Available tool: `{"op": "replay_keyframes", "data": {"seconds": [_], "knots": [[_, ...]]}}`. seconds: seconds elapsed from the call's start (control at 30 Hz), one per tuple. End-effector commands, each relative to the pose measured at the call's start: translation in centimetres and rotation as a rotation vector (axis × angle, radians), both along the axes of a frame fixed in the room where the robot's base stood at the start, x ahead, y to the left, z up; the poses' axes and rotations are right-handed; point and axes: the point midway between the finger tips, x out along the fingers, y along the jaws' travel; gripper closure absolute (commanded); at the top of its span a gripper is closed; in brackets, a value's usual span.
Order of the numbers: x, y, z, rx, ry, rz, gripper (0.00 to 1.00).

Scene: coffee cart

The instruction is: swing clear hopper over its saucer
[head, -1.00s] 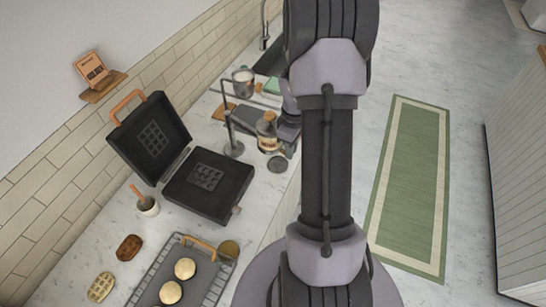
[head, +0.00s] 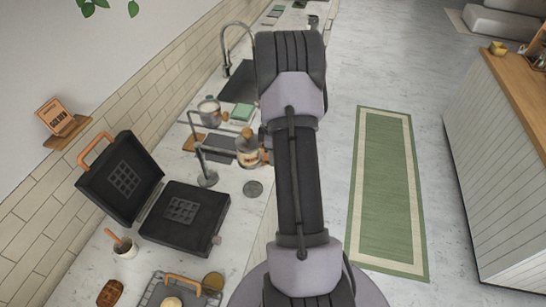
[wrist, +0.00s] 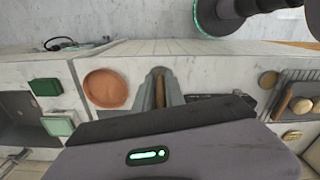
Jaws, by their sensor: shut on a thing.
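The clear hopper (head: 249,157), a see-through jar with tan contents and a brown top, hangs on the arm of a grey post stand (head: 206,179). In the wrist view my gripper (wrist: 160,88) is shut on a narrow brown piece. My arm hides the grip in the head view. A round brown disc (wrist: 105,88) lies left of my fingers; I cannot tell whether it is the hopper's top.
An open black waffle iron (head: 184,217) stands left of the post. A metal cup (head: 209,110) and a green block (head: 242,112) are behind, near the sink (head: 238,78). A wire rack (wrist: 296,94) is right in the wrist view. A green rug (head: 386,190) lies on open floor.

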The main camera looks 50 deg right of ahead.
Motion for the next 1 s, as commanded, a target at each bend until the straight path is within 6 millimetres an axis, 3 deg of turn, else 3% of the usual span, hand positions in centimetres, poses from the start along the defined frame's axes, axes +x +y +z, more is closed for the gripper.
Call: {"op": "replay_keyframes", "data": {"seconds": [0.1,0.13,0.2,0.23,0.57,0.77,1.0], "knots": [[0.3,-0.2,0.2,-0.008,-0.007,0.003,1.0],[0.3,-0.2,0.2,-0.008,-0.007,0.002,0.82],[0.3,-0.2,0.2,-0.008,-0.007,0.002,0.68],[0.2,-0.2,0.2,-0.007,-0.006,0.002,0.66],[0.1,-0.1,0.4,-0.005,-0.003,0.0,0.66],[0.2,-0.2,4.1,-0.007,-0.006,-0.001,0.66],[0.2,-0.2,10.8,-0.007,-0.006,0.001,0.66]]}}
